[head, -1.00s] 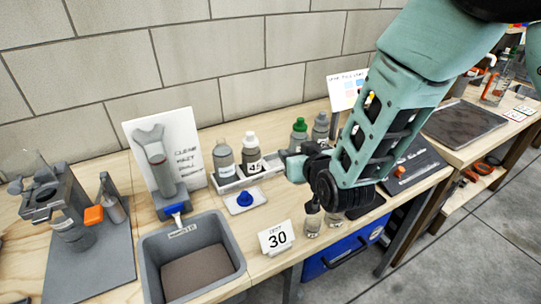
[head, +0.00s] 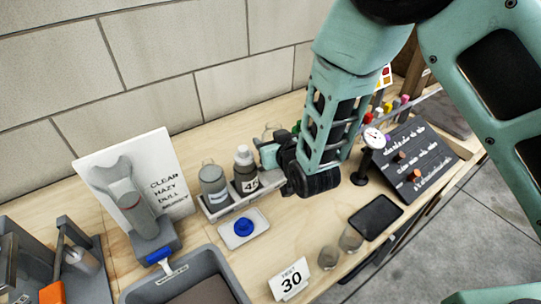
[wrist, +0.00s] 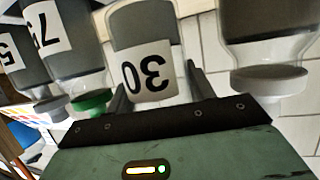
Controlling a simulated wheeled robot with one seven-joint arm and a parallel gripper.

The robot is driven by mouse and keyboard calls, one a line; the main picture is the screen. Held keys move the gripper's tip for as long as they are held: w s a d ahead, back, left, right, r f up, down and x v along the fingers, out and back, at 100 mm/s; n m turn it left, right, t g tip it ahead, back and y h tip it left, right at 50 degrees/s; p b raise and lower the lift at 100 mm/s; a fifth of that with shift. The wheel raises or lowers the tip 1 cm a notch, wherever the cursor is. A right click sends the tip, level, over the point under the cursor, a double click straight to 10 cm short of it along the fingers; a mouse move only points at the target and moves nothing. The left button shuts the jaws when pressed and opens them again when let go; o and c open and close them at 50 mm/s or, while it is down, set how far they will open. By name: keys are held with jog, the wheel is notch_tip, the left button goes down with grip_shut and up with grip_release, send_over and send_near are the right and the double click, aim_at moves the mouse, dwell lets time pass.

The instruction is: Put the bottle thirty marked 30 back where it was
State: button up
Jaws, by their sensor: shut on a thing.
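The bottle marked 30 (wrist: 150,70) is between the fingers of my gripper (wrist: 156,92) in the wrist view, its label upside down in that picture. My gripper (head: 266,152) is shut on it. A grey bottle (head: 213,187) stands left of the 45 bottle.
In the wrist view, a bottle marked 75 (wrist: 62,40) stands close on one side and a dark bottle (wrist: 268,35) on the other. A blue cap (head: 243,227) on a white plate, a 30 card (head: 290,281), a dial gauge (head: 373,138) and small glasses (head: 350,239) are nearby.

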jog(key=shift+f, duration=2.5)
jog(key=shift+f, duration=0.15)
jog(key=o, duration=1)
